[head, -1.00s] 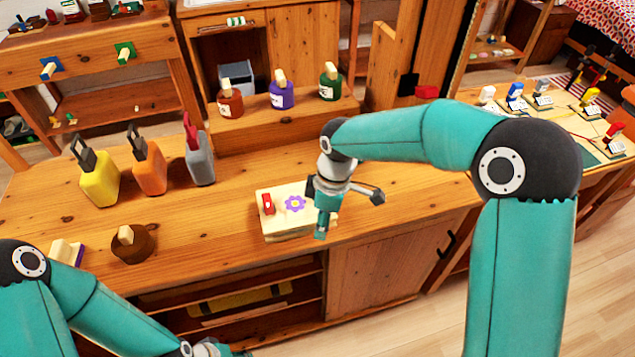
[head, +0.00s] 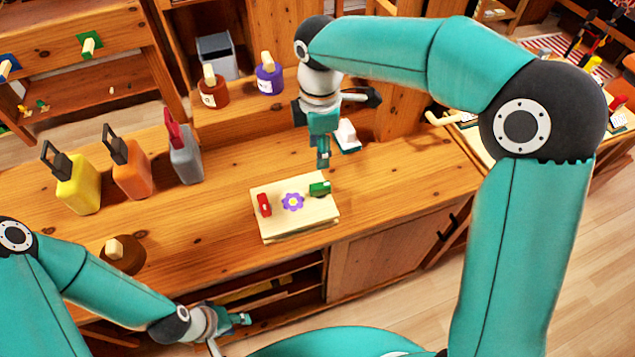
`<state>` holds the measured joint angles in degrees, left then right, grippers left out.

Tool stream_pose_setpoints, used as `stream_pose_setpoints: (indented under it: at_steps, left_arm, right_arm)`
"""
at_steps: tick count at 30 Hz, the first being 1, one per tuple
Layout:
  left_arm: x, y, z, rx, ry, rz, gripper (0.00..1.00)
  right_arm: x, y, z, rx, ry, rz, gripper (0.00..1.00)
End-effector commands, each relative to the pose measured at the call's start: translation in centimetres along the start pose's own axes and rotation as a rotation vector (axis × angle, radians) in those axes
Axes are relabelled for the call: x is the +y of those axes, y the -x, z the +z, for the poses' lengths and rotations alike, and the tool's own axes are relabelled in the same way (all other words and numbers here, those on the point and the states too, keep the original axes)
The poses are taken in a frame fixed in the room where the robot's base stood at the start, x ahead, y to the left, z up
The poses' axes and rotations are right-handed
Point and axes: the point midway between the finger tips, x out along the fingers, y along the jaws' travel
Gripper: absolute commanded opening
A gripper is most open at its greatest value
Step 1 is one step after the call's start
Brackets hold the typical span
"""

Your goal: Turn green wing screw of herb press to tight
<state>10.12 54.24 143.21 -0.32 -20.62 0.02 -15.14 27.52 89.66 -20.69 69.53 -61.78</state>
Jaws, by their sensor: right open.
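The herb press (head: 285,225) is a pale wooden block on the bench, with a purple flower on its top. Its green wing screw (head: 319,188) is at the right end of the top, its wings lying roughly left to right in the picture. A red wing screw (head: 264,205) is at the left end, its wings lying more front to back. My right gripper (head: 335,157) is open and empty, above and behind the green screw, apart from it. My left gripper (head: 240,320) is low in front of the bench, away from the press; its jaws are too small to read.
Yellow (head: 77,185), orange (head: 131,172) and grey (head: 185,158) bottles stand left on the bench. A round brown thing (head: 123,258) with a pale knob lies front left. Brown (head: 212,93) and purple (head: 269,80) jars stand on the raised shelf. Bench around the press is clear.

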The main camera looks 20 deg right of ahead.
Motion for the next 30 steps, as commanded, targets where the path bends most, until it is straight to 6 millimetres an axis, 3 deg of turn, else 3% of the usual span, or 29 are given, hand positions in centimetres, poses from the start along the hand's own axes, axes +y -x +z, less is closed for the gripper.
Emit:
stream_pose_setpoints:
  at_steps: [9, 15, 22, 30]
  left_arm:
    - [0.1, 0.3, 0.0, 0.001, 0.0, 0.0, 0.4]
    - [0.2, 0.6, 0.0, 0.001, 0.0, 0.0, 0.4]
    - [0.3, 0.8, 0.0, 0.001, 0.0, 0.0, 0.4]
    - [0.3, 0.8, 0.0, 0.001, 0.0, 0.0, 0.4]
  right_arm:
    - [-0.1, -7.1, 0.0, -0.002, 0.001, -0.007, 0.48]
    - [-0.1, -10.8, -0.1, 0.0, 0.002, -0.005, 0.48]
    - [0.0, -13.0, -0.1, 0.0, 0.002, -0.001, 0.48]
    - [0.0, -13.4, -0.2, 0.001, 0.002, -0.001, 0.48]
